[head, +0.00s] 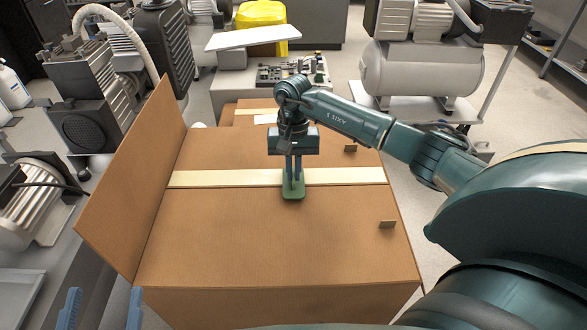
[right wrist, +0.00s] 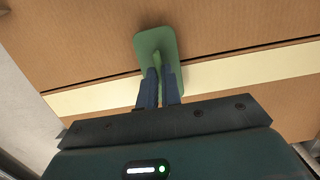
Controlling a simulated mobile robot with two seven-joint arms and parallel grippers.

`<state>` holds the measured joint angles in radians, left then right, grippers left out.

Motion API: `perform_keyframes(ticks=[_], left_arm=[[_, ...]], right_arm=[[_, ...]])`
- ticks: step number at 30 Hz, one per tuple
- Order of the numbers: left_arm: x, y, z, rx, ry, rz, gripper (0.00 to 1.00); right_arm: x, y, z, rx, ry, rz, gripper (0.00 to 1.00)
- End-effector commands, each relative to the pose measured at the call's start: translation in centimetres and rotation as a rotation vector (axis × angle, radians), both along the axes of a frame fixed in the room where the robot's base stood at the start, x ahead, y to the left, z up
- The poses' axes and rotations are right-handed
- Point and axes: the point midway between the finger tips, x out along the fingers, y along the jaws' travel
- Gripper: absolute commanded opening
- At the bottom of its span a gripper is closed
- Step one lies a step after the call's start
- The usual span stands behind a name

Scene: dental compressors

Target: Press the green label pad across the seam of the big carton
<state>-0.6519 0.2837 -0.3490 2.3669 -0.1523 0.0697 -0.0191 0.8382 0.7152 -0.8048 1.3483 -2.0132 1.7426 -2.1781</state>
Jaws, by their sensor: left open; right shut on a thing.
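The big carton (head: 270,240) stands in front of me, its top closed except for one side flap (head: 130,185) raised at the left. A pale tape strip (head: 225,179) runs across its top; it also shows in the right wrist view (right wrist: 240,75). My right gripper (head: 293,172) is shut on the green label pad (head: 293,190), seen in the right wrist view too (right wrist: 155,42). The pad overlaps the strip in the head view and reaches past its near edge. I cannot tell whether it touches the carton. My left gripper (head: 102,308) is open and empty near the carton's front left corner.
A smaller carton (head: 245,107) stands behind the big one. A bench with fittings (head: 290,73) and a yellow bin (head: 262,15) are farther back. Compressors stand at left (head: 85,105) and back right (head: 420,70). Small brown tabs (head: 387,224) stick up at the carton's right.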

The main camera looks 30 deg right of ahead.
Motion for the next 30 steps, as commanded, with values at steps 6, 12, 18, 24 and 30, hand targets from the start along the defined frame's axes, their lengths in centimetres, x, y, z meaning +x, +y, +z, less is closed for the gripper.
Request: perform_keyframes(ticks=[6, 12, 18, 24, 30], left_arm=[[0.0, 0.0, -0.1, 0.0, -0.001, -0.001, 0.62], [0.0, 0.0, -0.3, 0.0, -0.001, -0.001, 0.62], [0.0, 0.0, -0.5, -0.001, -0.002, -0.001, 0.62], [0.0, 0.0, -0.8, -0.001, -0.002, -0.001, 0.62], [0.0, 0.0, -1.0, 0.0, -0.001, -0.001, 0.62]], right_arm=[[0.0, 0.0, -0.2, 0.0, 0.0, 0.0, 0.0], [0.0, 0.0, -0.4, 0.0, 0.0, 0.0, 0.0], [0.0, 0.0, -0.7, -0.001, -0.001, -0.001, 0.0], [0.0, 0.0, -0.9, -0.001, -0.001, -0.001, 0.0], [0.0, 0.0, -1.1, 0.0, -0.001, -0.001, 0.0]])
